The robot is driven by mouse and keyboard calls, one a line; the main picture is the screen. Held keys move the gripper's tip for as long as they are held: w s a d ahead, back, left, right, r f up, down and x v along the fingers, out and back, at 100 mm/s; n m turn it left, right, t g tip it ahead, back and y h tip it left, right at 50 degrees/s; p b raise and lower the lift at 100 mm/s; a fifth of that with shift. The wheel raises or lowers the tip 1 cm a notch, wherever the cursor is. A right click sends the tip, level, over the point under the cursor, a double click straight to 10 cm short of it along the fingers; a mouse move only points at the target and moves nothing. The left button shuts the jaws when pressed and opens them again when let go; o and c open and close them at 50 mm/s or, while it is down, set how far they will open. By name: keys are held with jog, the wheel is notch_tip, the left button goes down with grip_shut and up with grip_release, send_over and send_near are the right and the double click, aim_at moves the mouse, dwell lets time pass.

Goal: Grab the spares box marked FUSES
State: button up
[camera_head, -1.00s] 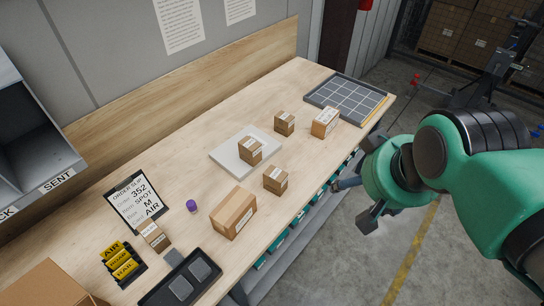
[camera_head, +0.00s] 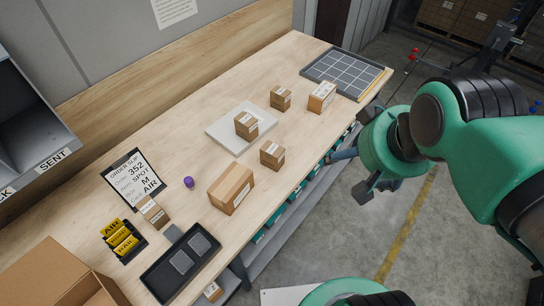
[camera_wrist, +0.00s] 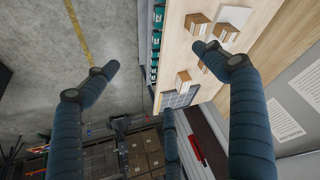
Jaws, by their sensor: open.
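Several cardboard boxes with white labels stand on the wooden bench. No label is legible enough to show which reads FUSES. In the head view they are a large box (camera_head: 231,188), a small box (camera_head: 272,155) behind it, a box (camera_head: 246,125) on the white plate (camera_head: 229,137), a box (camera_head: 281,97) further back, a wider box (camera_head: 321,98) near the grid tray, and a box (camera_head: 153,212) by the order slip. My gripper (camera_head: 350,173) is open and empty, off the bench's right edge. In the wrist view its fingers (camera_wrist: 155,62) are spread wide.
The grey grid tray (camera_head: 346,73) lies at the bench's far end. A black tray (camera_head: 181,264), yellow cards (camera_head: 120,238), a purple object (camera_head: 188,182) and an open carton (camera_head: 60,278) occupy the near end. Teal bins (camera_head: 271,225) sit under the bench edge.

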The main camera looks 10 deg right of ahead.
jog(key=w+a+f+m+g+p, duration=0.1)
jog(key=w+a+f+m, duration=0.15)
jog(key=w, duration=0.65)
jog(key=w+a+f+m+g+p, duration=0.1)
jog(key=w+a+f+g+p, duration=0.15)
jog(key=w, duration=0.65)
jog(key=w+a+f+m+g, duration=0.1)
jog(key=w+a+f+m, duration=0.1)
jog(key=w+a+f, duration=0.2)
jog(key=w+a+f+m+g+p, duration=0.1)
jog(key=w+a+f+m, duration=0.1)
jog(key=w+a+f, duration=0.3)
jog(key=w+f, duration=0.3)
jog(key=f, duration=0.3)
jog(key=shift+w, duration=0.2)
jog(key=shift+f, duration=0.2)
